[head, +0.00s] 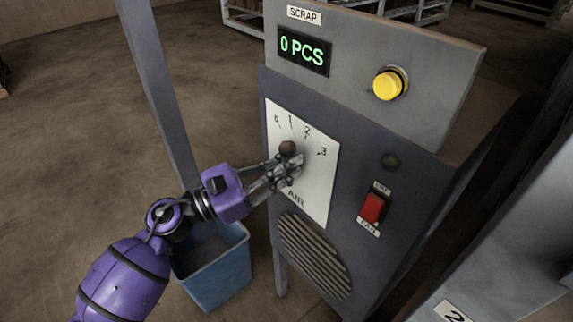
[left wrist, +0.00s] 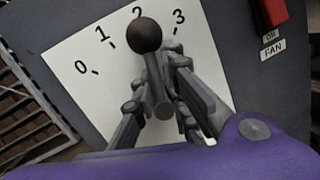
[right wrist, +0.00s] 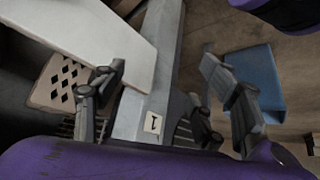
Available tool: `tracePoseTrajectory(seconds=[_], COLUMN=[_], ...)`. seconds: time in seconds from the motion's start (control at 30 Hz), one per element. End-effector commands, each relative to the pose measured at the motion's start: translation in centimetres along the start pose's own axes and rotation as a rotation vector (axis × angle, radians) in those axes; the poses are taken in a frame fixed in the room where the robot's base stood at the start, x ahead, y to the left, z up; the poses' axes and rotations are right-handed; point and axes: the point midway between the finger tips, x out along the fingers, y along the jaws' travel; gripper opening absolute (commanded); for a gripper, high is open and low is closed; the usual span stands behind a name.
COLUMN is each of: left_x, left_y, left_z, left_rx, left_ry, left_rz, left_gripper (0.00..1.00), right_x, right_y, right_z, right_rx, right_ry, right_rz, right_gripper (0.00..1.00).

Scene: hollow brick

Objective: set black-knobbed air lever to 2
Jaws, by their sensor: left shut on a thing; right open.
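The air lever has a round black knob (head: 288,148) and a grey shaft on the white AIR dial plate (head: 316,192), marked 0 to 3. In the left wrist view the knob (left wrist: 144,35) lies just below the numeral 2 and the shaft (left wrist: 156,82) points toward it. In the head view the knob appears below the 1, seen at a slant. My left gripper (head: 286,172) is shut on the lever, its fingers on either side of the shaft, below the knob. My right gripper (right wrist: 160,85) is open and empty, away from the dial.
The panel also carries a red FAN switch (head: 373,208), a yellow button (head: 390,83) and a SCRAP display (head: 304,50) reading 0 PCS. A vent (head: 315,255) is below the dial. A blue bin (head: 215,270) stands on the floor beside a grey post (head: 160,90).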

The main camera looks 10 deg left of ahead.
Motion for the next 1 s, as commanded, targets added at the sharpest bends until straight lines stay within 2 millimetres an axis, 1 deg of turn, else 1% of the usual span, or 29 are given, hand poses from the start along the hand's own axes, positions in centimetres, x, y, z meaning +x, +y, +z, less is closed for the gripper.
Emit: tracePoseTrajectory(seconds=[0.03, 0.17, 0.2, 0.3, 0.33, 0.7, 0.8, 0.87, 0.97, 1.0], left_x=[-0.1, -0.1, -0.1, -0.1, -0.1, 0.0, -0.2, -0.6, -1.9, -2.6], left_y=[0.9, 0.9, 0.9, 0.9, 0.8, 0.5, 0.5, 0.5, 0.4, 0.4], left_z=[0.4, 0.5, 0.5, 0.5, 0.5, 0.4, 0.3, 0.2, 0.2, 0.2], left_rx=[0.010, 0.010, 0.009, 0.009, 0.008, 0.004, 0.003, 0.002, 0.002, 0.001], left_ry=[-0.004, -0.006, -0.006, -0.007, -0.007, -0.005, -0.004, -0.003, -0.002, -0.001], left_rz=[0.020, 0.020, 0.019, 0.018, 0.018, 0.012, 0.012, 0.012, 0.012, 0.014], left_gripper=[0.00, 0.00, 0.16, 0.29, 0.31, 0.31, 0.31, 0.31, 0.31, 0.31], right_x=[-0.1, -0.2, -0.2, -0.2, -0.2, -0.1, 0.1, 0.1, 0.0, 0.0], right_y=[0.0, 0.0, 0.0, 0.0, 0.0, 0.0, 0.0, 0.0, 0.0, 0.0], right_z=[0.1, 0.2, 0.2, 0.4, 0.4, 0.5, 0.0, 0.1, 0.1, 0.1], right_rx=[0.000, 0.001, 0.001, 0.001, 0.001, 0.002, 0.000, 0.000, 0.000, 0.000], right_ry=[-0.001, -0.004, -0.005, -0.007, -0.008, -0.009, -0.001, -0.002, -0.002, -0.003], right_rz=[0.000, 0.001, 0.001, 0.001, 0.001, 0.000, 0.000, 0.000, 0.000, 0.000], right_gripper=[0.65, 0.65, 0.65, 0.65, 0.65, 0.65, 0.65, 0.65, 0.65, 0.65])
